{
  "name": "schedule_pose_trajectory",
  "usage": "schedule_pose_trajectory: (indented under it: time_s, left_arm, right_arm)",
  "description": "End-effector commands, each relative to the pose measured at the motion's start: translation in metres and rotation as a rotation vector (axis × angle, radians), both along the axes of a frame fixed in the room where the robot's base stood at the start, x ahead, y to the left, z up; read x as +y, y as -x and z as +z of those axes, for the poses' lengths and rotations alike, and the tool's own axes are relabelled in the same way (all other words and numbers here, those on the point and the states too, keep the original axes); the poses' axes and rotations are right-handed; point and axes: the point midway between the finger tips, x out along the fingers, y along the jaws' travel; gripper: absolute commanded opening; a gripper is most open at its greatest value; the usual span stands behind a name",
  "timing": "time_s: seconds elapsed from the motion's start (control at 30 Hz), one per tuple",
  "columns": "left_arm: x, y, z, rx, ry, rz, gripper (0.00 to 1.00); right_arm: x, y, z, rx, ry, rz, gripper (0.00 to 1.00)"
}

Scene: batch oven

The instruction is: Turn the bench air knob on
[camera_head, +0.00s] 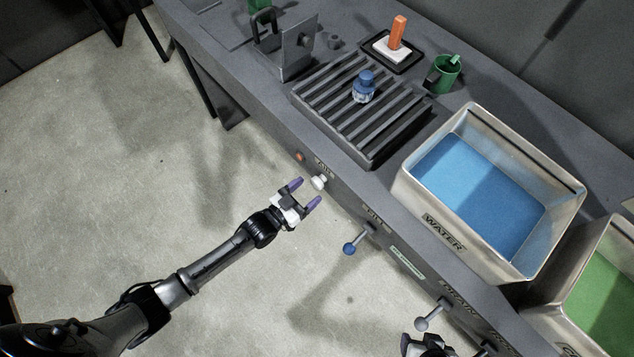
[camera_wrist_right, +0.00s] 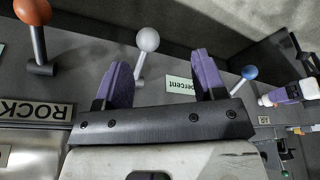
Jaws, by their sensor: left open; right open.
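The white round knob (camera_head: 319,181) sticks out from the bench's front face, below a small label that I cannot read surely. My left gripper (camera_head: 306,192) is open and empty, with its purple fingertips just short of the knob and the knob lying ahead of the gap between them. It does not appear to grip the knob. My left gripper also shows at the right edge of the right wrist view (camera_wrist_right: 285,94). My right gripper (camera_wrist_right: 158,64) is open and empty, facing a white ball lever (camera_wrist_right: 147,40). In the head view it is mostly cut off at the bottom edge.
A small orange button (camera_head: 300,157) sits beside the knob. A blue ball lever (camera_head: 350,248) and the white ball lever (camera_head: 422,324) project further along the front. An orange ball lever (camera_wrist_right: 33,12) shows near the ROCK label. A water tank (camera_head: 408,190) and slatted rack (camera_head: 335,105) stand above.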

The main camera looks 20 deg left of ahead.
Motion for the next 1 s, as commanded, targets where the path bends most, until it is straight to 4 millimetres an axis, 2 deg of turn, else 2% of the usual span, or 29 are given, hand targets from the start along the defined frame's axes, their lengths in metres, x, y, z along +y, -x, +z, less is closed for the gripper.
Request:
schedule_pose_trajectory:
  time_s: [0.1,0.3,0.77,1.0]
  left_arm:
    - [-0.008,-0.016,0.0,0.0,0.0,0.0,0.69]
    - [-0.015,-0.032,-0.001,0.001,0.0,0.0,0.69]
    - [-0.019,-0.038,0.0,0.001,0.0,0.0,0.69]
    - [-0.019,-0.038,0.0,0.001,0.0,0.0,0.47]
  right_arm:
    - [0.0,0.0,-0.003,0.0,0.0,0.0,0.64]
    - [0.0,0.0,-0.005,0.0,0.0,-0.001,0.64]
    - [0.003,0.0,-0.006,0.0,-0.009,-0.006,0.64]
    - [0.003,0.0,-0.006,0.001,-0.011,-0.007,0.64]
